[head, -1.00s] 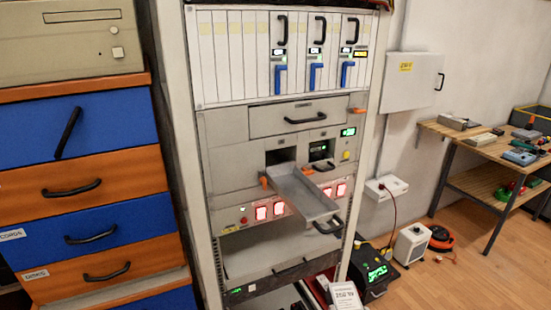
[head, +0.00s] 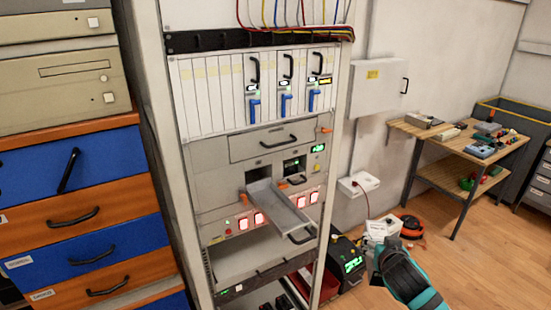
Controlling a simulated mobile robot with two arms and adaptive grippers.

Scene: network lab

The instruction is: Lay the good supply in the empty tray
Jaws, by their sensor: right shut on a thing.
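The empty tray (head: 276,205) is a grey metal tray with a black handle, slid out of the left bay of the rack and tilted in the picture; its floor is bare. My right gripper (head: 385,255), teal and black, is at the lower right, in front of and to the right of the rack, apart from the tray. It is shut on a pale labelled unit (head: 376,231), probably a supply, which overlaps pale things on the floor behind, so its outline is unclear. My left gripper is not in view.
The bay right of the tray has a lit display (head: 294,164). Red lit switches (head: 302,201) sit below it. A drawer cabinet (head: 78,205) stands left of the rack. A wooden bench (head: 450,150) with tools is at the right. Open floor lies in front of it.

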